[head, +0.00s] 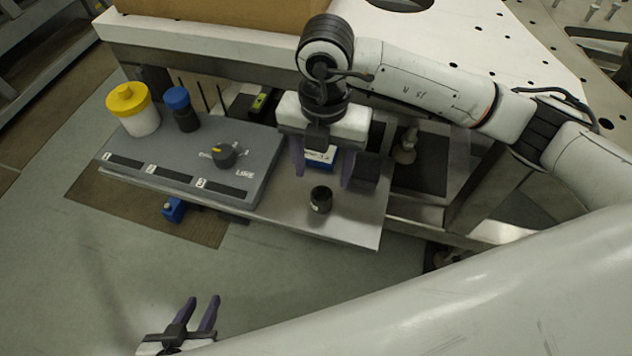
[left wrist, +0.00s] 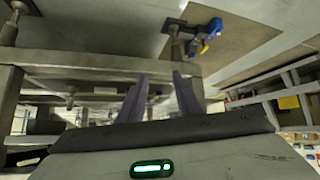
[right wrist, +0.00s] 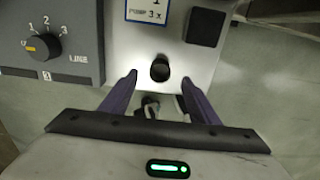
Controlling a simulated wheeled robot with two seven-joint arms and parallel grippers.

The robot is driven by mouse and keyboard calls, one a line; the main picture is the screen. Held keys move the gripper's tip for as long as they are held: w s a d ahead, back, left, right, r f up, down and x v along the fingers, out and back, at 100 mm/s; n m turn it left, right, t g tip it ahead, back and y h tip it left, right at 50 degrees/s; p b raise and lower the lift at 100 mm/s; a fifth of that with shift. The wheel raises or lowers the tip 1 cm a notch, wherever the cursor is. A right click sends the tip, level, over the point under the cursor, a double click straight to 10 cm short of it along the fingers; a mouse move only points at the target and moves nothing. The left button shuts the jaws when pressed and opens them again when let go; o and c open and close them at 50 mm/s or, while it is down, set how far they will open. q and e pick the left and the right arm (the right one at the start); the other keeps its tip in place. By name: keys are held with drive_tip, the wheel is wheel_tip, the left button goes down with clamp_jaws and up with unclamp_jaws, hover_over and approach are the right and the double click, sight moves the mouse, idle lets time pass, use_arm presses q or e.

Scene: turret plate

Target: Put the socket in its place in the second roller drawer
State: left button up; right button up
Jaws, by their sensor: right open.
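A small black cylinder, which looks like the socket (head: 320,200), stands upright on the metal shelf near its front edge. The socket also shows in the right wrist view (right wrist: 160,69), just beyond the fingertips and between their lines. My right gripper (head: 322,172) is open and empty above the shelf, close behind the socket in the head view. My left gripper (head: 203,302) is open and empty, low over the floor and well away from the shelf. No roller drawer can be made out for certain; the grey box (head: 258,160) has dark strips numbered 1, 2 and 3.
A dial (head: 224,155) marked LINE sits on the box. A yellow-capped white bottle (head: 138,114) and a blue-capped dark bottle (head: 182,112) stand at its left back. A blue-edged label (right wrist: 156,10) and black block (right wrist: 206,27) lie near the socket. The bench (head: 200,40) rises behind.

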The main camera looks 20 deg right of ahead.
sight(321, 200)
drive_tip(key=f, duration=0.3)
drive_tip(key=shift+s, duration=0.25)
wheel_tip(321, 200, down, 4)
drive_tip(key=shift+s+a+f, duration=0.1)
drive_tip(key=shift+s+f, duration=0.05)
drive_tip(key=shift+f, duration=0.45)
drive_tip(key=c, duration=1.1)
use_arm(q)
drive_tip(key=shift+s+d+f, duration=0.1)
drive_tip(key=shift+s+f, duration=0.15)
drive_tip(key=shift+s, duration=0.4)
drive_tip(key=shift+s+f, duration=0.25)
drive_tip(key=shift+s, duration=0.35)
use_arm(e)
drive_tip(key=shift+r, duration=0.1)
drive_tip(key=shift+c, duration=1.3)
